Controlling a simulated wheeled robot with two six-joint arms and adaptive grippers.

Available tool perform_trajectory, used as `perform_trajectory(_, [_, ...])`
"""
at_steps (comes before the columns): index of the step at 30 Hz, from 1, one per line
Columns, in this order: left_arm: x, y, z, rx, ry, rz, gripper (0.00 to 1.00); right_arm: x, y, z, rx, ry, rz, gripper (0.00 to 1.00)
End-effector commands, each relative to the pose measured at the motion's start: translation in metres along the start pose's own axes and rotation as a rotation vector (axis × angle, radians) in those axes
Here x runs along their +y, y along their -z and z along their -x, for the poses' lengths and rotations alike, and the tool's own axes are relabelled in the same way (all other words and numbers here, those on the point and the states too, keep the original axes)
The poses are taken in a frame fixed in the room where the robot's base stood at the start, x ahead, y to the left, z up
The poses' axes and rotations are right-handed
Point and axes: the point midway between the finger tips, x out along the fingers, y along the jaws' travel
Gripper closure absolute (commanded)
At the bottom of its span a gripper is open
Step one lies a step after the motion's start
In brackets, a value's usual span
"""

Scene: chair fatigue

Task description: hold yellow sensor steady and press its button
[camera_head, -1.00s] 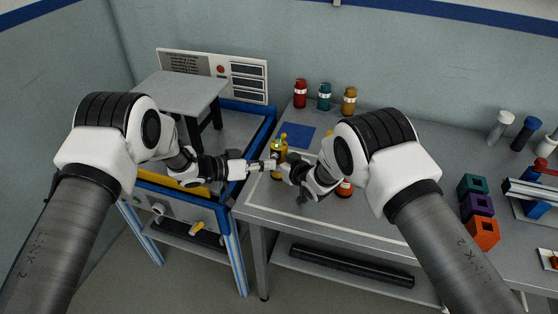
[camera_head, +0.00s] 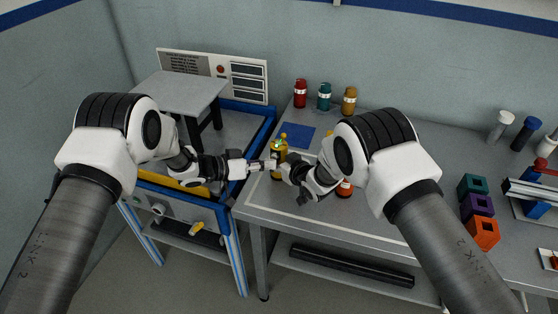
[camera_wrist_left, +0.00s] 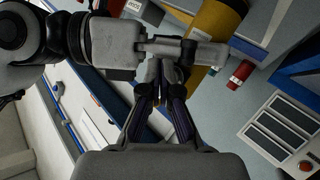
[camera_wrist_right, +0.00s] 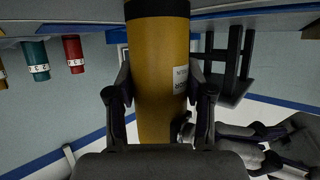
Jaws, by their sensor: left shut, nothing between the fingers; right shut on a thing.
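The yellow sensor (camera_head: 279,173) is a yellow cylinder above the near left part of the table, partly hidden by my grippers. In the right wrist view the yellow sensor (camera_wrist_right: 160,75) has a black band and a white label, and stands between the fingers of my right gripper (camera_wrist_right: 160,98), shut on it. It also shows in the left wrist view (camera_wrist_left: 214,28). My left gripper (camera_head: 270,164) is shut and empty, its tips close beside the sensor. I cannot tell whether they touch it. The button is not clearly visible.
Red (camera_head: 300,95), teal (camera_head: 324,98) and yellow (camera_head: 349,102) cylinders stand at the table's back. A blue square (camera_head: 292,134) lies before them. Teal, purple and orange blocks (camera_head: 484,233) stand at the right. A blue-framed bench (camera_head: 228,218) with a grey stool (camera_head: 182,90) is at the left.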

Motion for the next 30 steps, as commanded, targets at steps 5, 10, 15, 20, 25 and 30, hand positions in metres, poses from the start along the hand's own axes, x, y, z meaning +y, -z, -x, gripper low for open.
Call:
perform_trajectory(5, [-0.0001, 0.0, 0.0, 0.0, 0.0, 0.0, 1.0, -0.0002, -0.0009, 0.0, -0.002, 0.0, 0.0, 0.87])
perform_trajectory(10, [-0.0002, 0.0001, -0.0002, 0.0, 0.0, 0.0, 1.0, -0.0002, -0.0009, 0.0, -0.002, 0.0, 0.0, 0.87])
perform_trajectory(15, [-0.0033, 0.0029, -0.0046, 0.0, -0.001, 0.0, 1.0, -0.0002, -0.0009, 0.0, -0.002, 0.0, 0.0, 0.87])
perform_trajectory(20, [-0.0048, 0.0048, -0.0064, 0.001, 0.0, 0.0, 1.0, -0.0002, -0.0009, 0.0, -0.002, 0.0, 0.0, 0.87])
perform_trajectory(25, [-0.0047, 0.0048, -0.0063, 0.001, 0.0, 0.0, 1.0, -0.0003, -0.0009, 0.0, -0.002, 0.0, 0.0, 0.87])
perform_trajectory(30, [-0.002, 0.0021, -0.0027, 0.0, 0.0, 0.002, 1.0, -0.0003, -0.0009, 0.0, -0.002, 0.0, 0.0, 0.87])
